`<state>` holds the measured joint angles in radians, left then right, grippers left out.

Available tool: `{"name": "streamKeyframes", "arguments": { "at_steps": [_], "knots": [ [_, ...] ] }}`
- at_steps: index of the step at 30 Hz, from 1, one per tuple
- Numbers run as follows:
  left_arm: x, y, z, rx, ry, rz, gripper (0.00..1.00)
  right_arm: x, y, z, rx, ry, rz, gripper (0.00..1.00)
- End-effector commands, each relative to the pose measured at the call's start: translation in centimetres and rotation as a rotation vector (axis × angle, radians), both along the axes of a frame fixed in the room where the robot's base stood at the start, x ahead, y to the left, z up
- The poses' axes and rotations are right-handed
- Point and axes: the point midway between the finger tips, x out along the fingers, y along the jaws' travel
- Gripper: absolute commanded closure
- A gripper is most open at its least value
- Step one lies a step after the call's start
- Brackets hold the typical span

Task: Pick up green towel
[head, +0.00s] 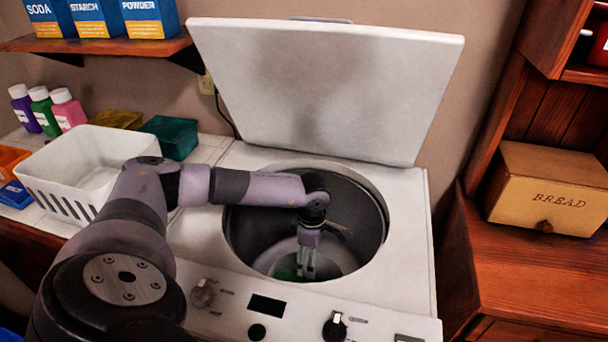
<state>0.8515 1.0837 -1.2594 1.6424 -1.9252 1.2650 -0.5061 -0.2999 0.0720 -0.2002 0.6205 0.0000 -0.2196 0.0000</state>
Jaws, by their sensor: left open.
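A small patch of green cloth (286,272), which looks like the green towel, shows at the bottom of the washer drum (340,257); most of it is hidden. My left gripper (306,274) reaches down into the open drum from above, fingers pointing down. Its fingers are open, right beside the green patch. I cannot tell whether they touch it. My right gripper is not in view.
The washer lid (325,90) stands open behind the drum. A white basket (85,165) stands to the left, with bottles (42,110) behind it. A bread box (548,190) is on the right counter. The drum rim surrounds my gripper.

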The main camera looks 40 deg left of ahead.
Motion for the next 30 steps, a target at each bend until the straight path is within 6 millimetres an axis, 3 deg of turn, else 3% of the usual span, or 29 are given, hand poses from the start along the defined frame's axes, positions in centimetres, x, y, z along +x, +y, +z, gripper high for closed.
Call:
{"name": "streamKeyframes", "arguments": {
  "at_steps": [6,12,20,30],
  "knots": [
    [-0.1,0.0,-5.0,0.0,0.004,0.001,0.22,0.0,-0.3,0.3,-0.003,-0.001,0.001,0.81],
    [-0.1,0.0,-8.6,0.0,0.002,0.001,0.22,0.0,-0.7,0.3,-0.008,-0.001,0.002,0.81],
    [0.0,0.3,-10.3,0.0,0.001,0.0,0.22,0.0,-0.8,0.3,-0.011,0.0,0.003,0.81],
    [0.0,1.3,-14.6,0.0,0.001,0.001,0.22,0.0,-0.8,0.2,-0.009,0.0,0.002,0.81]
  ]
}}
